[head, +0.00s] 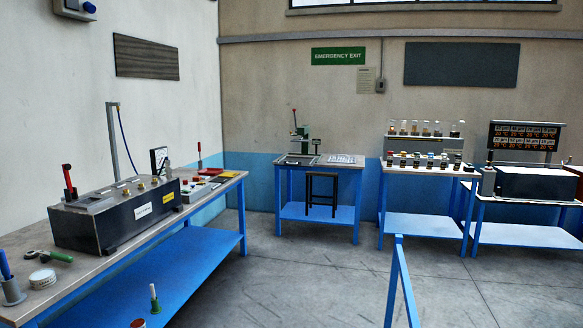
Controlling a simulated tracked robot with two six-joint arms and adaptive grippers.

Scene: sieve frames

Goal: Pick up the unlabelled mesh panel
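I cannot make out a mesh panel for certain in the head view. A small dark flat piece (299,160) lies on the far table beside a green press (301,140), but it is too small to tell whether it is mesh or has a label. A pale patterned sheet or panel (342,160) lies to its right on the same table. Neither of my grippers is in view.
A long blue-legged bench (195,225) on the left carries a dark machine box (120,215), a tape roll (42,279) and tools. A stool (322,188) stands at the far table. A blue bar (400,280) rises in front. The grey floor between is open.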

